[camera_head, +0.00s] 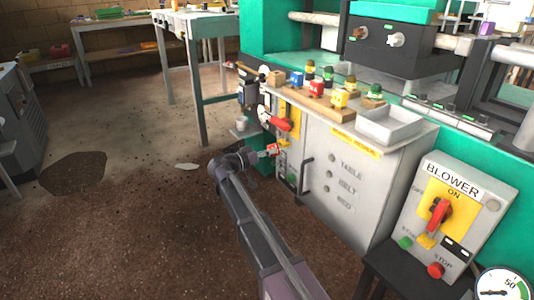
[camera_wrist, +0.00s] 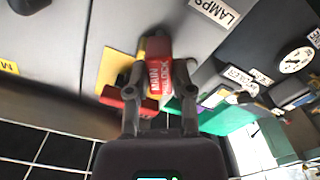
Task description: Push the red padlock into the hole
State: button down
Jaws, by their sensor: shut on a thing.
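My gripper (camera_wrist: 163,72) is shut on the red padlock (camera_wrist: 158,80), which sits between the two dark fingers and carries white lettering that includes "MAIN". In the head view my gripper (camera_head: 259,154) holds the padlock (camera_head: 271,150) close to the left side of the grey cabinet. A yellow plate (camera_wrist: 113,72) shows behind and left of the padlock in the wrist view, with a red handle (camera_wrist: 112,99) beside the left finger. In the head view a red switch handle (camera_head: 279,124) sits on a yellow plate above the padlock. I cannot make out the hole.
The grey cabinet (camera_head: 345,205) stands right of my gripper, with a dark door handle (camera_head: 306,174). Several coloured plugs stand on a wooden board (camera_head: 322,101) on top, beside a grey tray (camera_head: 390,124). A blower control box (camera_head: 455,205) is at right.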

jog(key=shift+w+d, duration=0.1)
jog(key=shift+d, duration=0.1)
jog(key=shift+c, duration=2.1)
grip_release()
jog(key=shift+a, duration=0.15)
jog(key=v, duration=1.1)
jog(key=shift+s+a, duration=0.25)
jog(key=shift+s, duration=0.1)
